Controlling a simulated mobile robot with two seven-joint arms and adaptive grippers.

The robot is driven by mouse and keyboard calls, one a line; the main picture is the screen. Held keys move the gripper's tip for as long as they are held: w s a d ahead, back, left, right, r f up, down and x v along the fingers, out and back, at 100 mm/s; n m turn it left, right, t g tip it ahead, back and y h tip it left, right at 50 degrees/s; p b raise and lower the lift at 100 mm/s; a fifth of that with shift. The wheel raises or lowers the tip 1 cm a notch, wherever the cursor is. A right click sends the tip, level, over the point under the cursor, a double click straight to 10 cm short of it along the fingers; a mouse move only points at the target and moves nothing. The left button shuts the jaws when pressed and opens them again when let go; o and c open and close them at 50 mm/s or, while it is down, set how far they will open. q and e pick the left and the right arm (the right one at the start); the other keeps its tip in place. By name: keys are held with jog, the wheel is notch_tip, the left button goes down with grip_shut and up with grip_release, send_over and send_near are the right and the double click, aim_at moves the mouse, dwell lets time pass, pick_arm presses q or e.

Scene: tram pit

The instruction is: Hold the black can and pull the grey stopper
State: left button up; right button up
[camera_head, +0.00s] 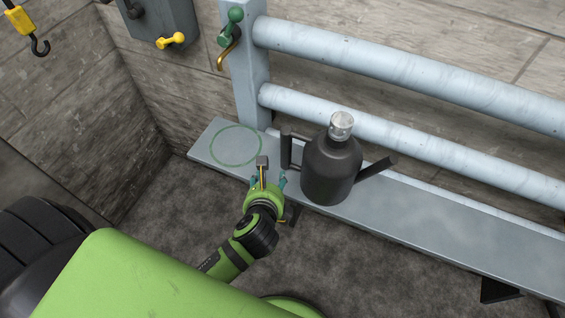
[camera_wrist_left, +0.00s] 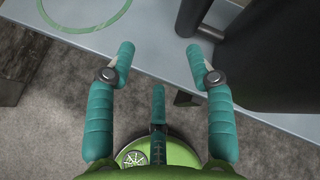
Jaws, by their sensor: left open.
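The black can (camera_head: 328,175) stands upright on a grey bench (camera_head: 430,225), its handle (camera_head: 287,150) to the left and its spout to the right. The grey stopper (camera_head: 341,124) sits in the top of the can. My left gripper (camera_head: 268,181) is at the bench's front edge, left of the can and near the handle. In the left wrist view its teal fingers (camera_wrist_left: 159,52) are apart with nothing between them. The handle (camera_wrist_left: 193,14) and the can's dark body (camera_wrist_left: 275,55) lie beyond and right of the fingertips, apart from them. My right gripper does not show.
A green ring (camera_head: 236,125) is marked on the bench left of the can. Pale blue pipes (camera_head: 400,58) run behind it. The bench's right end is clear.

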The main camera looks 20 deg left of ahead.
aim_at(283, 150)
pick_arm(q)
jog(key=w+r+m, duration=0.1)
jog(key=r+m, duration=0.1)
jog(key=w+d+r+m+t, duration=0.1)
jog(key=r+m, duration=0.1)
jog(key=r+m+t, duration=0.1)
jog(key=r+m, duration=0.1)
jog(key=shift+w+d+r+m+y, duration=0.1)
jog(key=shift+w+d+m+y, duration=0.2)
jog(key=shift+w+d+m, duration=0.1)
jog(key=x, duration=0.6)
jog(key=shift+w+p, duration=0.3)
jog(key=shift+a, duration=0.1)
jog(key=shift+c, duration=0.4)
